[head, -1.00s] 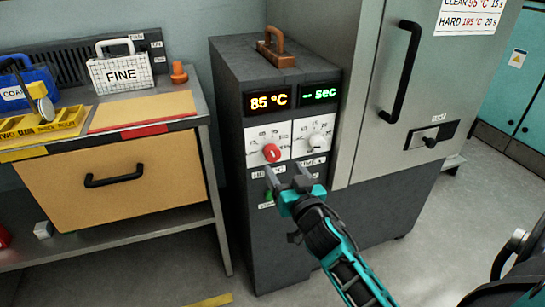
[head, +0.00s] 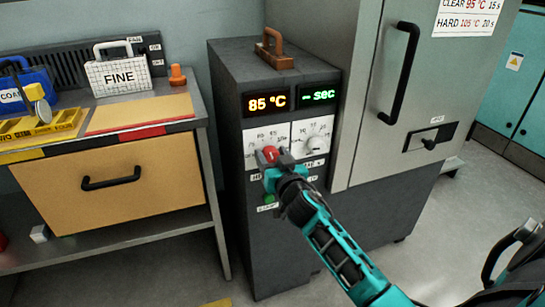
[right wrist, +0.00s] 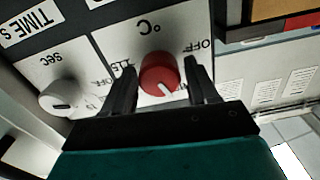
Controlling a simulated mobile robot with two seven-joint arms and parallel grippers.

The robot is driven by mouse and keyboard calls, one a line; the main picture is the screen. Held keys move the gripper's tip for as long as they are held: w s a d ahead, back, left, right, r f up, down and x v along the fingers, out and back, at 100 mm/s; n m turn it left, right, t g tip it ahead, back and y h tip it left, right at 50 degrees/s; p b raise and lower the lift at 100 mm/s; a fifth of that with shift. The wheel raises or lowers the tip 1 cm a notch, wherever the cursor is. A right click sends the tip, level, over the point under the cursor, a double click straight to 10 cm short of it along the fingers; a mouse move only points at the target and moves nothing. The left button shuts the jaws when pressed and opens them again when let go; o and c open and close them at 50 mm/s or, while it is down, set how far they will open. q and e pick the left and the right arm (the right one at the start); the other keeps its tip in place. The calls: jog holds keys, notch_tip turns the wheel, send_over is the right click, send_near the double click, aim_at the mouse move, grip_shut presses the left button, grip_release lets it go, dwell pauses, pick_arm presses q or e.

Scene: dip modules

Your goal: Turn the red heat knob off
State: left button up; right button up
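The red heat knob (head: 270,154) is on the left dial of the dark control cabinet (head: 290,230), below a display reading 85 °C. My right gripper (head: 273,158) is at this knob. In the right wrist view, the red knob (right wrist: 160,74) lies between the two open fingers of my right gripper (right wrist: 160,85). A gap shows on each side of the knob, and its white pointer mark faces the gripper. An OFF label stands near the finger on the picture's right. My left gripper is not in view.
A white-grey seconds knob (head: 315,142) sits right of the red one, also in the wrist view (right wrist: 62,98). A green button (head: 269,198) is below. A tall grey cabinet (head: 385,100) stands right, and a bench with a wooden drawer (head: 110,185) left.

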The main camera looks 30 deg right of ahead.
jog(key=c, duration=0.8)
jog(key=shift+n, duration=0.5)
jog(key=shift+r+n+p, duration=0.1)
jog(key=shift+n+p, duration=0.2)
jog(key=shift+n, duration=0.7)
jog(key=n, duration=0.4)
jog(key=shift+n+p, duration=0.3)
jog(key=n, duration=0.4)
jog(key=shift+w+a, duration=0.1)
jog(key=shift+a, duration=0.05)
jog(key=n, duration=0.4)
jog(key=shift+a+n, duration=0.1)
jog(key=shift+n, duration=0.3)
